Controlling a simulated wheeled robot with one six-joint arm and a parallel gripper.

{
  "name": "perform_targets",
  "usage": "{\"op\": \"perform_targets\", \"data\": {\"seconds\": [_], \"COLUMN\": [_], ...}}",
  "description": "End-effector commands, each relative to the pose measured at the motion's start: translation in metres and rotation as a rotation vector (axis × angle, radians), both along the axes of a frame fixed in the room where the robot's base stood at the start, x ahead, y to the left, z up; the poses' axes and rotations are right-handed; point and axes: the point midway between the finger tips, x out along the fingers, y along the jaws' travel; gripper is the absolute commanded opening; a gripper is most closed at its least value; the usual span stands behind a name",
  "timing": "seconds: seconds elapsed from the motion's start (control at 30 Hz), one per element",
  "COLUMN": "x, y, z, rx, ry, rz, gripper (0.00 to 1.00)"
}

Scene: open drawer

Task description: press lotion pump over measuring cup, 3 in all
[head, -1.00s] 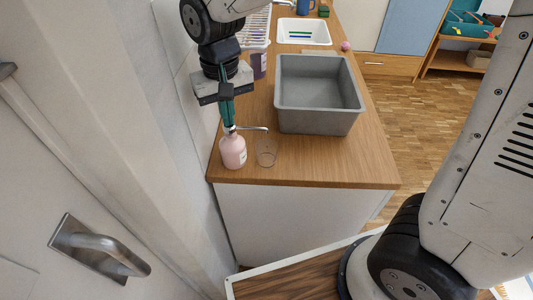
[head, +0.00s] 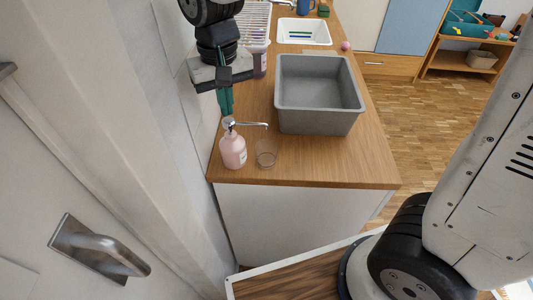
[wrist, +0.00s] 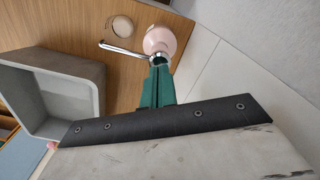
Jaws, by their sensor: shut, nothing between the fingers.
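A pink lotion bottle (head: 233,151) with a silver pump head (head: 230,124) stands upright near the counter's front left corner. Its spout points right, over a small clear measuring cup (head: 266,153) beside it. I cannot tell whether the cup holds anything. My gripper (head: 226,107) is shut and empty, pointing down just above the pump head, apart from it. In the wrist view my green fingertips (wrist: 157,66) are close together beside the pump head, with the pink bottle (wrist: 160,40) and the cup (wrist: 121,26) beyond.
A grey basin (head: 318,94) stands right of and behind the cup. A purple bottle (head: 259,65) and a dish rack (head: 254,25) are behind my gripper. A wall rises close on the left. The counter (head: 318,165) is clear at front right.

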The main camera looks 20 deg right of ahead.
Motion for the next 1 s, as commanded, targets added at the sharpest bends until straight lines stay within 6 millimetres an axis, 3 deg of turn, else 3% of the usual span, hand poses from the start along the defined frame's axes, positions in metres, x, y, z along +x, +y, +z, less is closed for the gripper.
{"op": "perform_targets", "data": {"seconds": [0.37, 1.0], "x": [0.000, 0.000], "y": [0.000, 0.000], "z": [0.001, 0.058], "rx": [0.000, 0.000], "ry": [-0.001, 0.000], "rz": [0.000, 0.000], "gripper": [0.00, 0.00]}}
